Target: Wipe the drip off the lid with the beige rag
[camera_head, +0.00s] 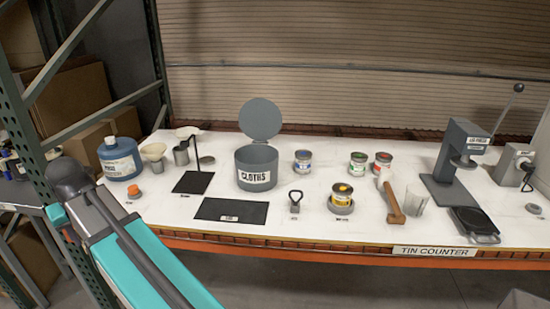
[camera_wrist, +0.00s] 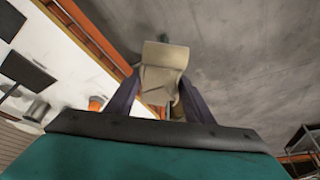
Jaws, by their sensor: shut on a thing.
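In the wrist view, my gripper (camera_wrist: 160,84) is shut on the beige rag (camera_wrist: 162,64), which sticks out beyond the fingertips. Bare concrete floor lies behind it, and the counter edge is to the left. In the head view, the gripper and rag are not visible; only part of my arm shows at lower left. The yellow-labelled tin (camera_head: 342,198) stands upright in a grey ring at the front middle of the counter. A yellow-orange drip (camera_head: 343,187) shows on its lid. The gripper is well apart from this tin.
The white counter (camera_head: 300,228) holds an open grey cloths bin (camera_head: 256,180), several other tins behind, a mallet (camera_head: 394,200) and clear cup (camera_head: 417,200) right of the tin, and an opener (camera_head: 295,200) left of it. A press (camera_head: 452,165) stands at right. A green rack post (camera_head: 22,130) rises at left.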

